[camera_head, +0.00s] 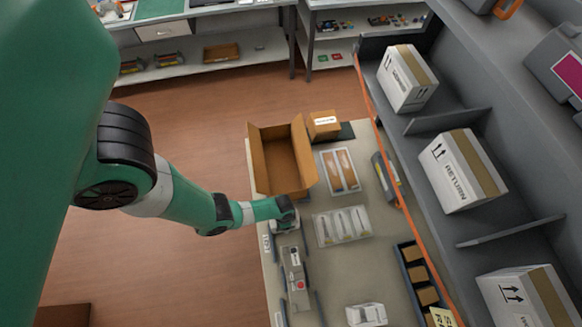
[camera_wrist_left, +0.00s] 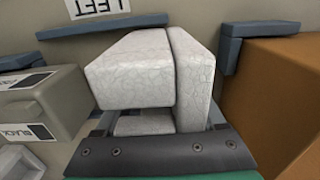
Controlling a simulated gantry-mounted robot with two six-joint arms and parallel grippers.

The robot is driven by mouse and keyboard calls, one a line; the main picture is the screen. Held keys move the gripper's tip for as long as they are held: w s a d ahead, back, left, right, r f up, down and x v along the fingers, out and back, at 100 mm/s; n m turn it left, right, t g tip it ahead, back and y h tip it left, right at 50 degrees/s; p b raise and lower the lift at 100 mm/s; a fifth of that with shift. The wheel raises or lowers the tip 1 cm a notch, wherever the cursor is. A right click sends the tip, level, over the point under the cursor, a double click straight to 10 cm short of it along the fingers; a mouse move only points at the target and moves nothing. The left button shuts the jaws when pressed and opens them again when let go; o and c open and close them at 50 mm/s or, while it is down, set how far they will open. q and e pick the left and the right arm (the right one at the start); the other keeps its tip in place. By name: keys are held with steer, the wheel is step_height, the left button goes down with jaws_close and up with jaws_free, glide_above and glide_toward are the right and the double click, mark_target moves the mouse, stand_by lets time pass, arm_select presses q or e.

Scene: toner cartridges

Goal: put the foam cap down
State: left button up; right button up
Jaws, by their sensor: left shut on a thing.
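A white, speckled foam cap (camera_wrist_left: 130,70) fills the middle of the left wrist view. It is a thick block with a taller slab along its right side. My left gripper (camera_head: 286,217) is shut on it; in the head view a white edge of the cap (camera_head: 284,227) shows below the gripper. The gripper is at the table's left side, between the open carton and the grey cartridge. The fingertips are largely hidden by the foam, and I cannot tell whether the cap touches the table. My right gripper is not in view.
A grey toner cartridge (camera_head: 293,262) lies just in front. The open cardboard carton (camera_head: 283,163) stands just behind. Blue-grey corner brackets (camera_wrist_left: 103,24) and a LEFT label (camera_wrist_left: 97,7) surround the cap's spot. Another white foam piece (camera_head: 367,314) lies at the table's front.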

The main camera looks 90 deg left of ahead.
arm_select(q)
steer(key=shift+f, duration=0.15)
steer(key=o, duration=1.3)
step_height(320, 180, up, 8)
steer(key=p, duration=0.7)
steer(key=shift+p, duration=0.3)
